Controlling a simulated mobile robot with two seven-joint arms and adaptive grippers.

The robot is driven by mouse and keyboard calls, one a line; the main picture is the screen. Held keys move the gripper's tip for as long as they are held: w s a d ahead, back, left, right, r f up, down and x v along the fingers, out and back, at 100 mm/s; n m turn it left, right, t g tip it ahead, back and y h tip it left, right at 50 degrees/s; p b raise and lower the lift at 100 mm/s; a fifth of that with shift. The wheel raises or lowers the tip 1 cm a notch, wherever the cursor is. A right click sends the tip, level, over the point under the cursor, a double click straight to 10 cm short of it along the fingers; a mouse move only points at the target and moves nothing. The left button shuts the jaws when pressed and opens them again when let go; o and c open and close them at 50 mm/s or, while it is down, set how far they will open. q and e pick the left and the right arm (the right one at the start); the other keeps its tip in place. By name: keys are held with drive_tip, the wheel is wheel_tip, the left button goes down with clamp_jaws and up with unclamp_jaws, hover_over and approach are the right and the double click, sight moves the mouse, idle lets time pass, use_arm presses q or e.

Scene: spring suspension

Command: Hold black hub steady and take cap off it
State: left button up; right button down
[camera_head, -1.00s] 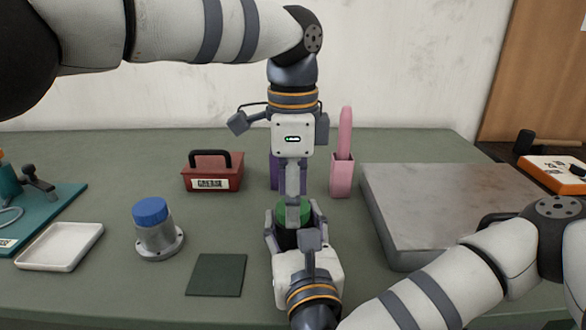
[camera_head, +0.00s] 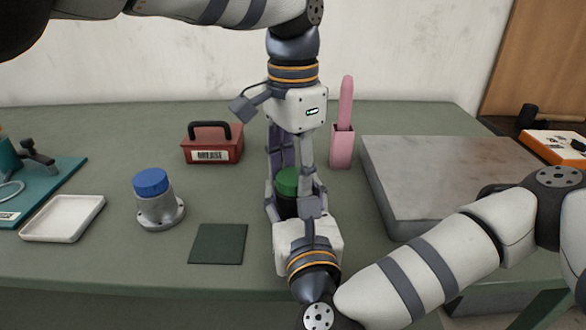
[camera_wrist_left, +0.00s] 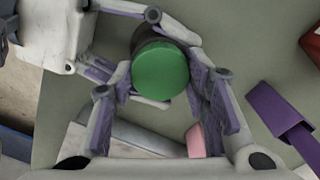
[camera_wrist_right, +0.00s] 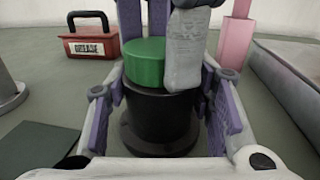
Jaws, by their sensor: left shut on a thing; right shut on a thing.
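The black hub (camera_wrist_right: 160,118) stands upright on the table with a round green cap (camera_wrist_right: 144,64) on its top. The cap also shows from above in the left wrist view (camera_wrist_left: 161,70). My right gripper (camera_head: 288,208) is shut on the hub from the front, its fingers on either side of the body. My left gripper (camera_head: 290,182) reaches down from above and is shut on the green cap, with a finger on each side. The cap sits on the hub with no gap that I can see. My fingers partly hide the hub in the head view.
Left of the hub are a dark square pad (camera_head: 218,243), a grey flanged hub with a blue cap (camera_head: 151,182) and a white tray (camera_head: 62,218). Behind stand a red grease box (camera_head: 213,150) and a pink holder (camera_head: 342,147). A grey metal slab (camera_head: 455,170) lies to the right.

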sight(293, 175)
use_arm(q)
drive_tip(key=o, duration=1.3)
drive_tip(key=shift+c, duration=0.2)
wheel_tip(293, 175, up, 4)
drive_tip(key=shift+r, duration=0.15)
wheel_tip(293, 175, up, 4)
drive_tip(key=shift+f+m, duration=0.25)
drive_tip(key=shift+m, duration=0.75)
drive_tip(key=shift+c, duration=0.3)
wheel_tip(293, 175, down, 8)
drive_tip(key=shift+r, duration=0.1)
drive_tip(key=c, duration=1.2)
drive_tip(key=n, duration=0.2)
drive_tip(key=shift+n, duration=0.4)
drive_tip(key=shift+r, duration=0.15)
